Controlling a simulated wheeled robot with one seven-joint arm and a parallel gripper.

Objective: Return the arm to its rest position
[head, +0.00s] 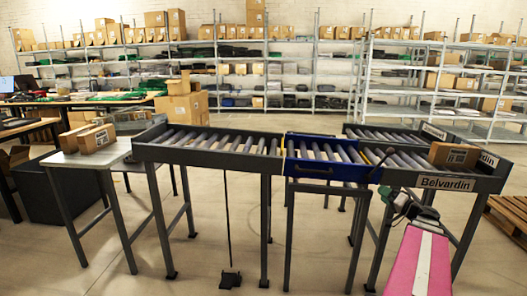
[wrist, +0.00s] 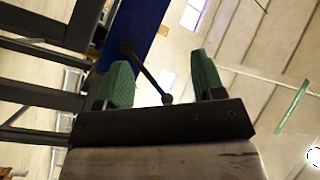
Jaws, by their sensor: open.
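My gripper (head: 398,200) is at the front right of the roller conveyor (head: 215,140), just below and in front of the "Belvardin" end. In the wrist view my gripper (wrist: 162,75) shows two green fingers standing apart with nothing held between them. Behind the fingers are a blue panel (wrist: 142,28) and a dark rod with a ball end, which look clear of the fingers. My arm (head: 422,262), pink with a white stripe, reaches up from the lower right of the head view.
The blue conveyor section (head: 325,172) is left of my gripper. A cardboard box (head: 453,155) sits on the right conveyor. Boxes (head: 97,138) stand on the left side table (head: 118,152). A wooden pallet (head: 508,215) lies at the right edge. The front floor is mostly clear.

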